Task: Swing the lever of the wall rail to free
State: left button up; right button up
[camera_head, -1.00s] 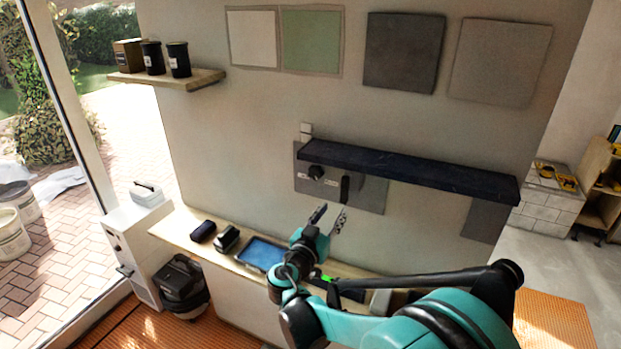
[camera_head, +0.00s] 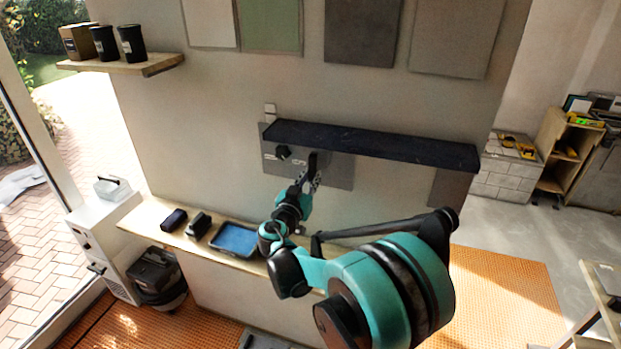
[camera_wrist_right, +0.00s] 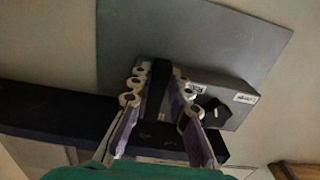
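The wall rail (camera_head: 380,146) is a long dark ledge on the wall. Under its left end a grey plate (camera_head: 342,174) carries a black knob (camera_head: 283,152) and a black lever (camera_head: 313,160). The lever points down in the head view. My right gripper (camera_head: 310,180) is at the lever from below and in front. In the right wrist view, the fingers (camera_wrist_right: 160,85) stand on both sides of the lever (camera_wrist_right: 158,103), close against it, with hardly any gap. The fingers partly hide it. My left gripper is in neither view.
A wooden counter (camera_head: 150,217) with a blue tray (camera_head: 235,239) and small dark objects runs below. Square sample panels (camera_head: 362,30) hang above the rail. A shelf with dark cups (camera_head: 132,43) is at upper left.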

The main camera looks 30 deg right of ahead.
grip_shut()
jog(key=s+d+r+n, duration=0.3)
jog(key=s+n, duration=0.1)
jog(key=n, duration=1)
jog(key=shift+d+r+n, duration=0.2)
jog(key=shift+r+n, duration=0.2)
dwell(0.5)
jog(key=o, duration=0.8)
grip_release()
jog(key=shift+a, duration=0.1)
